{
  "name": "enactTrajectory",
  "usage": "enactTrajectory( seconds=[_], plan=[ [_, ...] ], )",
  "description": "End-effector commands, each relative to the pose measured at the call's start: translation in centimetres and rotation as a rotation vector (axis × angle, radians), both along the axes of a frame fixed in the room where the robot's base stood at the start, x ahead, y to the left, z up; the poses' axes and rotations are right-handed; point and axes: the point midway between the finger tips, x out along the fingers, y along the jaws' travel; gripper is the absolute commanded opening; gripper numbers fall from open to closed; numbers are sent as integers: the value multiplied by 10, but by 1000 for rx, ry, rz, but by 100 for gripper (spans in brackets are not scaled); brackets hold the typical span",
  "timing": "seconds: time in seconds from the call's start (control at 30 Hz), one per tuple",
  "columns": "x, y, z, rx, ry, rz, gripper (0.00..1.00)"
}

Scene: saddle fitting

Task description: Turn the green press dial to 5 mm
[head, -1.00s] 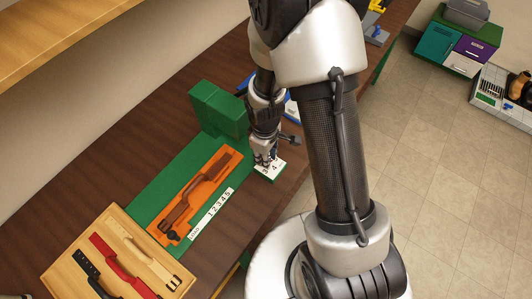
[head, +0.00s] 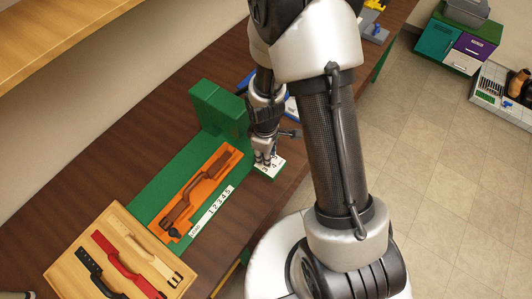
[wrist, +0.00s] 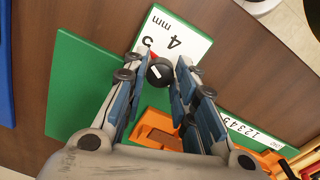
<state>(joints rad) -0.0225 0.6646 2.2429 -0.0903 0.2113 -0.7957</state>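The green press (head: 214,110) stands on the bench, with a long green base. In the head view my gripper (head: 266,161) is down at the card and hides the knob.
An orange fixture (head: 207,185) holding a brown strap-shaped part lies on the green base, beside a white strip (head: 212,212) numbered 1 to 5. A wooden tray (head: 75,262) with black, red and cream straps is at the lower left. Blue items stand behind my gripper.

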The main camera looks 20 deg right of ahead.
Motion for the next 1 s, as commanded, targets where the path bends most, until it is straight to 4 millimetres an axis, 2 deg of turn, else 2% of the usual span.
enactTrajectory(
  seconds=[0.23,0.6,0.77,1.0],
  plan=[
    [0,0,0,0,0,-1,44],
    [0,0,4,-1,-1,-1,44],
    [1,0,27,1,-4,-2,44],
    [0,2,79,1,-7,-2,44]
  ],
)
